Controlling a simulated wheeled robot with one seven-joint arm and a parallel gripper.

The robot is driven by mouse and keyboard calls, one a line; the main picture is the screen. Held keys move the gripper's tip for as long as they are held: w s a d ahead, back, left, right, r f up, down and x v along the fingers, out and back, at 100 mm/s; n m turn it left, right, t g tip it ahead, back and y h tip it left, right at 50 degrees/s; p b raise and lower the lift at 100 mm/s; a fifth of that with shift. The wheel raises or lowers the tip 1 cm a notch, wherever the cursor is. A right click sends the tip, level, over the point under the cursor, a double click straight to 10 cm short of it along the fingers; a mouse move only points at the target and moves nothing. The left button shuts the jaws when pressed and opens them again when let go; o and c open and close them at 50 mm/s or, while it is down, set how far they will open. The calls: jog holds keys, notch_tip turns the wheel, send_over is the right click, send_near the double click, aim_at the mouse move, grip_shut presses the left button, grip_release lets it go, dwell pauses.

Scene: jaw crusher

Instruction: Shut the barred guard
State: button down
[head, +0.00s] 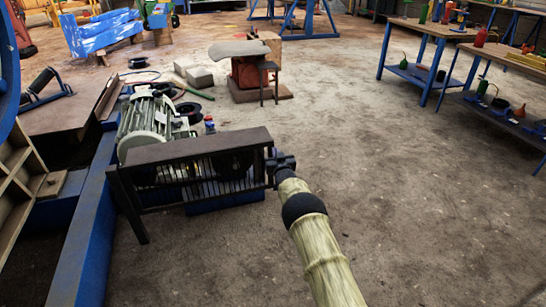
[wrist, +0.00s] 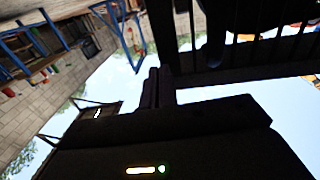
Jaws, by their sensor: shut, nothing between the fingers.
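The barred guard (head: 205,180) shows in the head view as a dark frame with a solid top strip and upright bars. It stands in front of the grey-green motor (head: 155,120), with a dark post at its left end. My gripper (head: 277,163) is at the guard's right end, touching it or very close; I cannot tell which. In the wrist view my gripper (wrist: 152,90) has its dark fingers together and empty, beside the guard's dark bars (wrist: 240,50). Whether the guard's edge meets its frame is hidden.
A blue beam (head: 95,225) runs along the left of the guard. A stone slab on an orange block (head: 248,70) stands behind. Workbenches (head: 430,35) with tools stand at the right. The floor in the middle and right is clear.

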jog(key=shift+w+a+r, duration=0.15)
jog(key=shift+a+r, duration=0.1)
jog(key=shift+r, duration=0.25)
jog(key=shift+w+a+r, duration=0.1)
jog(key=shift+a+r, duration=0.15)
jog(key=shift+r, duration=0.25)
jog(key=d+f+p+v, duration=0.2)
jog(key=p+v, duration=0.9)
jog(key=v, duration=0.3)
jog(key=shift+d, duration=0.1)
